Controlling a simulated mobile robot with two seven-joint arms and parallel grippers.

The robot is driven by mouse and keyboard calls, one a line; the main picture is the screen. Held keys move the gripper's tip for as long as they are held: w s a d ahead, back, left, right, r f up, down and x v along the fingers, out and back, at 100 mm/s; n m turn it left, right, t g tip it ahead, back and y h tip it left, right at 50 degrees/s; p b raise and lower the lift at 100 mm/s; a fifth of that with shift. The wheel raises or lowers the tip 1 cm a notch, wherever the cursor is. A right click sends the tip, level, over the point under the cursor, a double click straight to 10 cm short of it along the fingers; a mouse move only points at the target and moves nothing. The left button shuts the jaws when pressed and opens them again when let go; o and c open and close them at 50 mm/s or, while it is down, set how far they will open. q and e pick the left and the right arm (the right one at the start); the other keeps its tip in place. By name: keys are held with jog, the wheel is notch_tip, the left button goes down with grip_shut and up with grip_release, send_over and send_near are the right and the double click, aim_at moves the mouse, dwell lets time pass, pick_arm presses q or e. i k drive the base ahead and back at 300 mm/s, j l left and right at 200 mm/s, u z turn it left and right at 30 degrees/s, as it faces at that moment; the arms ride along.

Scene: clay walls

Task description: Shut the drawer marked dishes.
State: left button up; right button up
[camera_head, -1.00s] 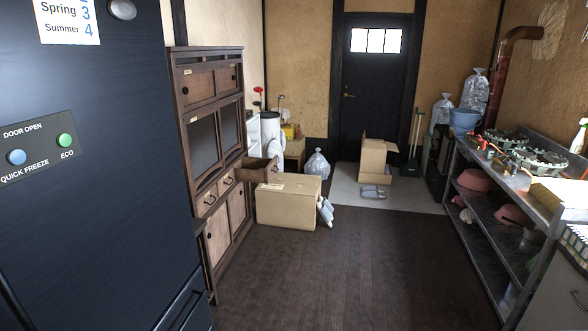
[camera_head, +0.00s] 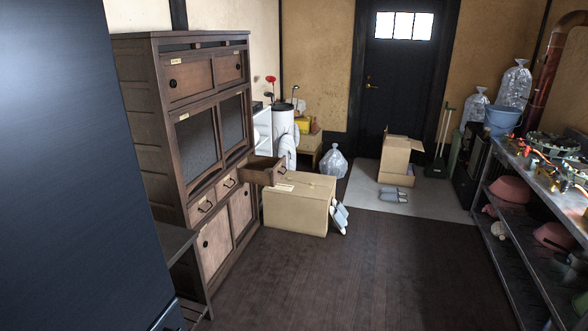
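A dark wooden cabinet (camera_head: 151,125) stands at the left, past the fridge. One of its drawers (camera_head: 263,172), at the far end of the drawer row, is pulled out over a cardboard box. Two other drawers, one nearer (camera_head: 202,206) and one in the middle (camera_head: 227,183), sit flush in the cabinet. Small labels show on the cabinet, but I cannot read them, so I cannot tell which drawer is marked dishes. Neither of my grippers is in view.
The dark fridge (camera_head: 80,180) fills the left side. A metal shelf (camera_head: 512,240) lines the right. The dark wooden floor (camera_head: 370,275) between is clear.

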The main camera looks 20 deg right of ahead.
aim_at(257, 164)
jog(key=i+l, duration=1.5)
jog(key=i+u, duration=0.3)
jog(key=i, duration=0.65)
jog(key=i+l+u, duration=0.1)
jog(key=i+u, duration=0.2)
jog(key=i, duration=0.6)
